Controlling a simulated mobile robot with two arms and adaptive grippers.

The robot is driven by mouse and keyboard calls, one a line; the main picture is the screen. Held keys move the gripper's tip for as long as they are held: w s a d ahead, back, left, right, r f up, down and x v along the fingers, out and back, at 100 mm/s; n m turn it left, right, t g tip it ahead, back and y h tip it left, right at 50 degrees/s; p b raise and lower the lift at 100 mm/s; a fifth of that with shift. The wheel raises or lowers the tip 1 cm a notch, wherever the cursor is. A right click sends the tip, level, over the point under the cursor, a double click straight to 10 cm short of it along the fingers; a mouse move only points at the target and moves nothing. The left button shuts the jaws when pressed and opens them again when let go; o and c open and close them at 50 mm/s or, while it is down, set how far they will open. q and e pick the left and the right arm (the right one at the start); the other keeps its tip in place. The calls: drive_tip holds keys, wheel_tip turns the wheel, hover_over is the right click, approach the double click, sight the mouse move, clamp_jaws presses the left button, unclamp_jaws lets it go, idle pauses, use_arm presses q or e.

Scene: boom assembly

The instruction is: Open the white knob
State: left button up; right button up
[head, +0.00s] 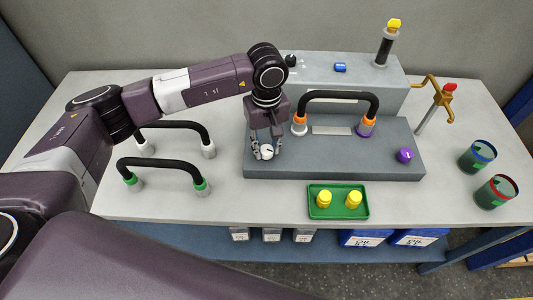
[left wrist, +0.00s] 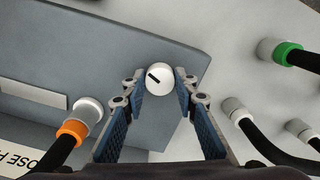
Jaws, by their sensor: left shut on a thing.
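The white knob (head: 267,152) sits on the front left part of the grey console (head: 340,165). In the left wrist view the white knob (left wrist: 160,79) shows a dark slanted mark on its face, running from upper left to lower right. My left gripper (head: 263,150) reaches down over the console from the left. In the left wrist view its two fingers (left wrist: 162,88) stand on either side of the knob and close on it. My right gripper is in neither view.
A black hose with orange ends (head: 338,97) arches over the console right of my gripper. A purple knob (head: 404,155) is on the console's right. Two loose black hoses (head: 163,165) stand at left. A green tray (head: 338,213) with yellow parts lies in front.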

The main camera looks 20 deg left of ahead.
sight(266, 149)
use_arm(q)
drive_tip(key=shift+f+n+b, duration=0.15)
drive_tip(key=shift+n+b, duration=0.95)
drive_tip(key=shift+b, duration=0.1)
drive_tip(key=shift+n, duration=0.4)
drive_tip(key=o, duration=1.2)
drive_tip(key=shift+c, duration=0.2)
wheel_tip(266, 149, up, 12)
